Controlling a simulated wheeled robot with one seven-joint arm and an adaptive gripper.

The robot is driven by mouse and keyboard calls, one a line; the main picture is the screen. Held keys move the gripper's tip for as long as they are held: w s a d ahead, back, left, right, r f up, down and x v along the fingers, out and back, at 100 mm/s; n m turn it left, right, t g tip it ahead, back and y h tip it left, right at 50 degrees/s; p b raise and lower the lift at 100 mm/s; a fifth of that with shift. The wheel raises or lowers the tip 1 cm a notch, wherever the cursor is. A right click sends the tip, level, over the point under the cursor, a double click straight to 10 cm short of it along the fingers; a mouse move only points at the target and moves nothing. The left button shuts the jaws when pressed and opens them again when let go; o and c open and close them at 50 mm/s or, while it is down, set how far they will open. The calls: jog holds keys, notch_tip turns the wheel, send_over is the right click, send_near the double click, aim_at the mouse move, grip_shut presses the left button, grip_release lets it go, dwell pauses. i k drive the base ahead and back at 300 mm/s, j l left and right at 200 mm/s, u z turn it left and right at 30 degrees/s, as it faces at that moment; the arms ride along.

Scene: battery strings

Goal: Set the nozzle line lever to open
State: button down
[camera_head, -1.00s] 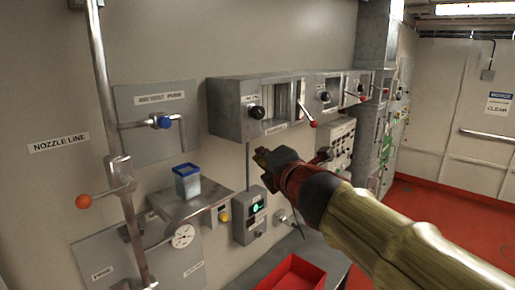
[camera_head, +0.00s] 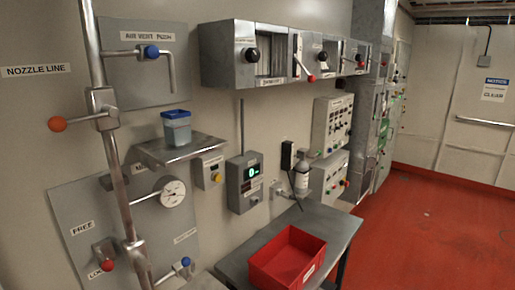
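The nozzle line lever (camera_head: 80,122) is a short metal handle with an orange ball at its left end. It sticks out to the left, about level, from a valve block on a tall metal pipe (camera_head: 115,180). The label "NOZZLE LINE" (camera_head: 36,71) is on the wall above and left of it. My gripper is not in the frame.
A shelf (camera_head: 180,150) right of the pipe holds a clear blue-rimmed container (camera_head: 177,128). Below are a round gauge (camera_head: 173,193), a red-ball lever (camera_head: 107,265) and a blue-ball lever (camera_head: 185,262). A red bin (camera_head: 288,258) sits on a bench. Red floor is clear at right.

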aim_at(57, 123)
jog(key=u, duration=1.55)
